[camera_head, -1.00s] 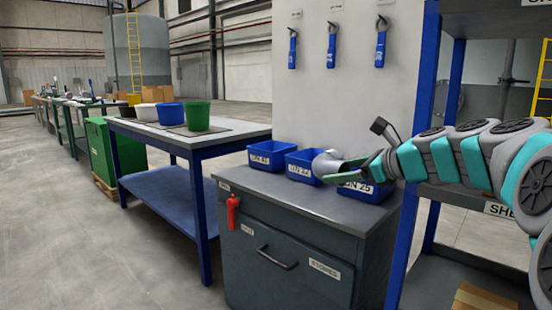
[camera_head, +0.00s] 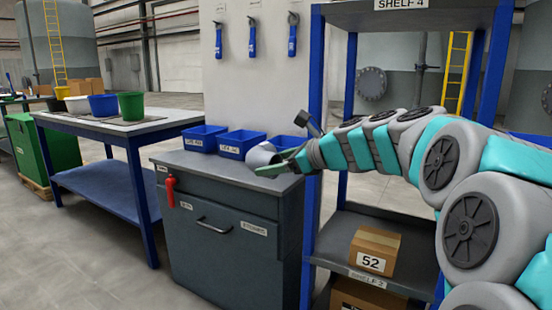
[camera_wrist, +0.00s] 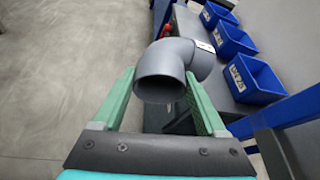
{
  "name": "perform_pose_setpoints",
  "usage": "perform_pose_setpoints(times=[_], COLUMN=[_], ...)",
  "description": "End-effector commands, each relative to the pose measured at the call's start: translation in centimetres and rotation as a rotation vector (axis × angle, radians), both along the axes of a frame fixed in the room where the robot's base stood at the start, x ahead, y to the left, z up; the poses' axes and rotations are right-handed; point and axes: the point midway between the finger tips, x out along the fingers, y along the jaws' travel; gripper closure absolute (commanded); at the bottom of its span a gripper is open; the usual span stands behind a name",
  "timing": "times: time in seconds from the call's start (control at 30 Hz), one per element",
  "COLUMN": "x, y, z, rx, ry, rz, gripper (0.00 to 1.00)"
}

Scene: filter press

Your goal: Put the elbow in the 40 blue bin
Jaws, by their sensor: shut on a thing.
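My gripper (camera_head: 284,168) is shut on a grey pipe elbow (camera_head: 262,156), held near the front edge of the grey cabinet top. In the wrist view the elbow (camera_wrist: 168,66) sits between the two green fingers (camera_wrist: 163,92), one open end facing the camera. Three blue bins stand in a row on the cabinet: a left bin (camera_head: 203,138), a middle bin (camera_head: 241,144) and a right bin (camera_head: 289,141) partly hidden by the elbow and gripper. All three also show right of the elbow in the wrist view (camera_wrist: 253,80).
A blue-framed shelf (camera_head: 312,200) with numbered boxes (camera_head: 375,250) stands close on the right. A table (camera_head: 110,126) with several buckets is at left. Blue-handled tools (camera_head: 252,38) hang behind the bins.

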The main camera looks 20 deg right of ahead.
Motion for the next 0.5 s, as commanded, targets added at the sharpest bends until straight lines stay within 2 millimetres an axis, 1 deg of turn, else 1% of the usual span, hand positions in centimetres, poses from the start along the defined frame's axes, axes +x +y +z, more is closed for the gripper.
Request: perform_pose_setpoints(times=[0.17,0.33,0.47,0.5], x=[0.1,0.5,0.9,1.0], y=[0.5,1.2,2.0,2.2], z=[-1.3,-3.2,-5.3,-6.1], rx=[-0.001,0.001,0.003,0.002], ry=[0.001,-0.003,-0.002,0.0], rz=[-0.037,-0.096,-0.151,-0.173], gripper=[1.0,1.0,1.0,1.0])
